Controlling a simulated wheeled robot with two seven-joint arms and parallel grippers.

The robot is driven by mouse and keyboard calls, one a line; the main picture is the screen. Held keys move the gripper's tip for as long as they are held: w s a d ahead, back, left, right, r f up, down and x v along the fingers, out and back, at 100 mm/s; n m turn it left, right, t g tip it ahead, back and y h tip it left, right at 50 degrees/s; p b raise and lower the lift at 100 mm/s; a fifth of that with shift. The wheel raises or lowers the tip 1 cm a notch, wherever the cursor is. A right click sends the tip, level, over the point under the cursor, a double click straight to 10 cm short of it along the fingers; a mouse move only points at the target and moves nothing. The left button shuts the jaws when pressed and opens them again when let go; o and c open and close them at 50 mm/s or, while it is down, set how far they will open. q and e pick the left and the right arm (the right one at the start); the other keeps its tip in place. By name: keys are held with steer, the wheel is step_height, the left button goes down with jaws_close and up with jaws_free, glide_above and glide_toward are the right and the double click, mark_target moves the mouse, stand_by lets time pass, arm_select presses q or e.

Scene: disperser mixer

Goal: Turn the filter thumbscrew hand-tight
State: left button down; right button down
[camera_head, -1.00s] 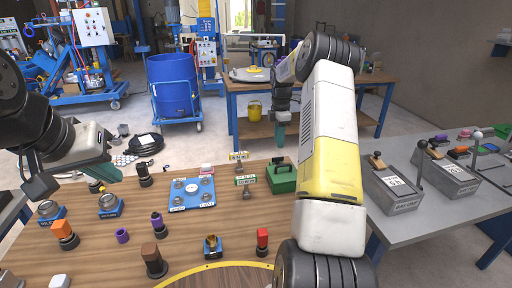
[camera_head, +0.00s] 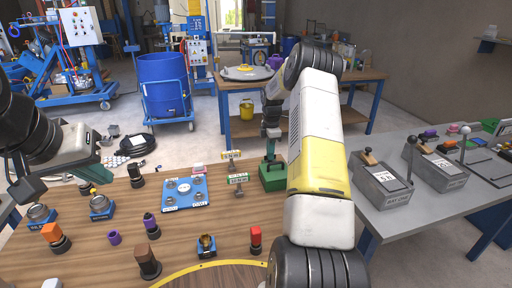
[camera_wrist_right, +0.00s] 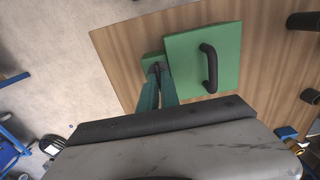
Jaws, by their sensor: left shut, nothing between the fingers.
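The filter is a green box (camera_head: 272,181) at the far edge of the wooden table. In the right wrist view its green top (camera_wrist_right: 190,50) has a black bar handle, and a small green block sits at its left side. A small dark piece on that block, apparently the thumbscrew (camera_wrist_right: 155,67), is largely hidden by my fingertips. My right gripper (camera_head: 270,154) points down at it from above. In the wrist view its teal fingers (camera_wrist_right: 157,74) come close together around the dark piece. My left gripper (camera_head: 93,170) is shut and empty above the table's left side.
A blue plate (camera_head: 184,193) and small signs (camera_head: 237,179) stand left of the green box. Several coloured knobs and fittings, such as a red-topped one (camera_head: 256,238), stand nearer. A grey table (camera_head: 425,207) with metal boxes is at right.

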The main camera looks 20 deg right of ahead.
steer(key=shift+m, duration=0.3)
steer(key=m, duration=0.3)
steer(key=shift+m, duration=0.3)
steer(key=m, duration=0.4)
steer(key=shift+m, duration=0.3)
steer(key=m, duration=0.4)
steer(key=shift+m, duration=2.5)
steer(key=c, duration=1.6)
jaws_free()
